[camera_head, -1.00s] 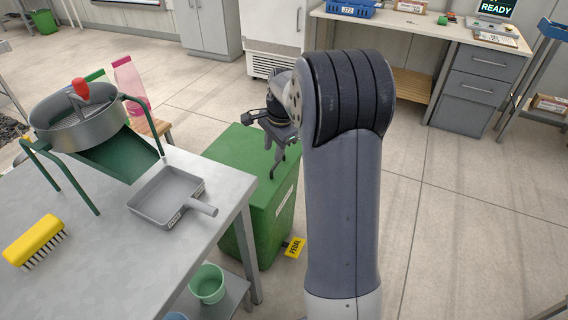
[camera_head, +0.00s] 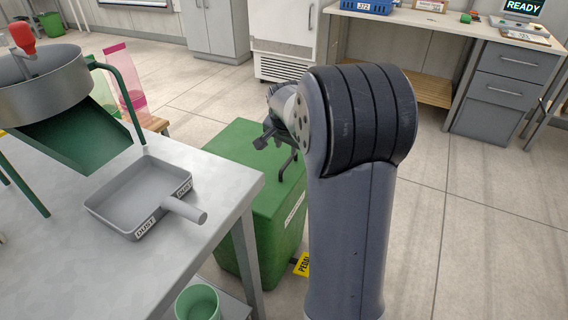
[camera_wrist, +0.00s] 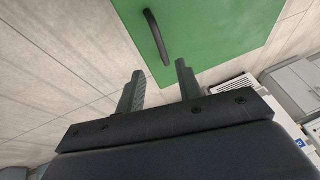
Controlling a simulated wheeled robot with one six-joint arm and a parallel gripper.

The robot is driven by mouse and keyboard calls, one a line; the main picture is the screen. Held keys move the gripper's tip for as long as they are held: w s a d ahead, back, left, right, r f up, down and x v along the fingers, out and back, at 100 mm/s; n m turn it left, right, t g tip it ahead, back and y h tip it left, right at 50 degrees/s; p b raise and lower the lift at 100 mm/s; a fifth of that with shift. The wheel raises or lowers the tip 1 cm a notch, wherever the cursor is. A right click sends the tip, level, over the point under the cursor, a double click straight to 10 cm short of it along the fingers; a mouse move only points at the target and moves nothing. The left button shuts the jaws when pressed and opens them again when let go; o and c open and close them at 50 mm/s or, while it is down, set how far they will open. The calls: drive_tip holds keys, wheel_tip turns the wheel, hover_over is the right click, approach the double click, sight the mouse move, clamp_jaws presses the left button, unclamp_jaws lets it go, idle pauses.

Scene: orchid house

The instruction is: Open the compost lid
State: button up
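The green compost bin (camera_head: 262,232) stands on the floor just beyond the table's right end, with its flat green lid (camera_head: 228,148) down. In the wrist view the lid (camera_wrist: 215,30) fills the top, and a dark curved handle (camera_wrist: 156,37) sits near its edge. My gripper (camera_wrist: 160,84) is open, its two fingers spread and empty, apart from the handle and pointing towards it. In the head view my gripper (camera_head: 276,142) is over the lid's right part, partly hidden by my arm. A yellow pedal label (camera_head: 303,264) shows at the bin's foot.
A metal table (camera_head: 120,275) at left holds a grey dustpan (camera_head: 145,195) and a sieve (camera_head: 45,85) on a green stand. A green pot (camera_head: 197,303) is on its lower shelf. A desk (camera_head: 440,25) stands behind. Floor at right is clear.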

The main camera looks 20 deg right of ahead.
sight(287, 163)
drive_tip(key=b+x, duration=0.2)
drive_tip(key=x, duration=0.8)
drive_tip(key=shift+w+f, duration=0.1)
clamp_jaws()
idle(0.3)
